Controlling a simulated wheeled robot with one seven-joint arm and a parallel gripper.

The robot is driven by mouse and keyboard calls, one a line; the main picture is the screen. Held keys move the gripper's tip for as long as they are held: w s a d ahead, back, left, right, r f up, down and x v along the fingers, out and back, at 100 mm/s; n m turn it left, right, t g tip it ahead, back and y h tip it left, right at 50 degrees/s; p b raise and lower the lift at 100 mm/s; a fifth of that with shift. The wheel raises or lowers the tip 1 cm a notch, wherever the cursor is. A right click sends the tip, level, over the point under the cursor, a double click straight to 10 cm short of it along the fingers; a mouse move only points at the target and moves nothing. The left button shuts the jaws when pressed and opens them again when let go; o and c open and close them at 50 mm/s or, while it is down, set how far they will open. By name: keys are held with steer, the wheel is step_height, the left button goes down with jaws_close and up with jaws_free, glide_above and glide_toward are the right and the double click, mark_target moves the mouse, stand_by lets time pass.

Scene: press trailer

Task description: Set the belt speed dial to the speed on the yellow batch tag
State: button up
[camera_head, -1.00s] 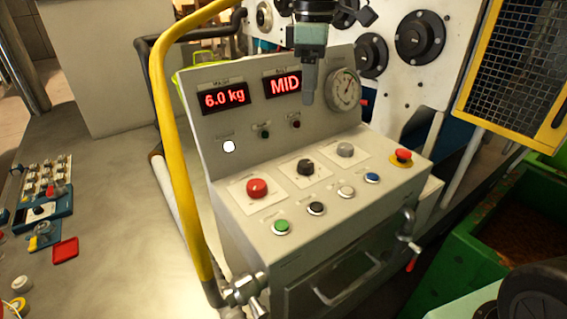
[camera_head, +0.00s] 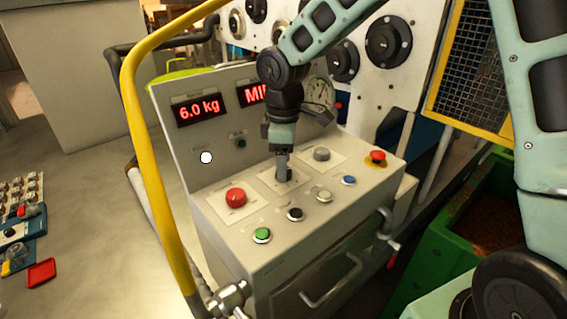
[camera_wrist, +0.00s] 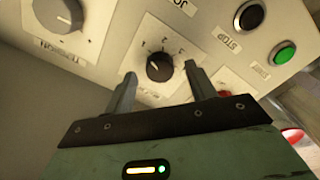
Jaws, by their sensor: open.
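The black dial (camera_wrist: 160,67) on its white plate shows in the wrist view, with scale figures around it; I cannot tell exactly which its pointer faces. In the head view it is mostly hidden behind my gripper (camera_head: 283,170). My gripper (camera_wrist: 160,82) is open, with one finger on each side of the dial in the wrist view. I cannot tell whether the fingers touch it. I cannot make out a yellow batch tag in these frames.
A red knob (camera_head: 236,198) and a grey knob (camera_head: 321,154) flank the dial. Several push buttons line the panel's front, including a green one (camera_head: 262,235). A red display (camera_head: 198,110) reads 6.0 kg. A yellow rail (camera_head: 134,110) rises at the panel's left.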

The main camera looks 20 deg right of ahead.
steer(key=shift+f, duration=0.65)
steer(key=c, duration=1)
steer(key=shift+m, duration=0.3)
steer(key=m, duration=0.4)
steer(key=shift+b, duration=0.35)
steer(key=shift+m, duration=2)
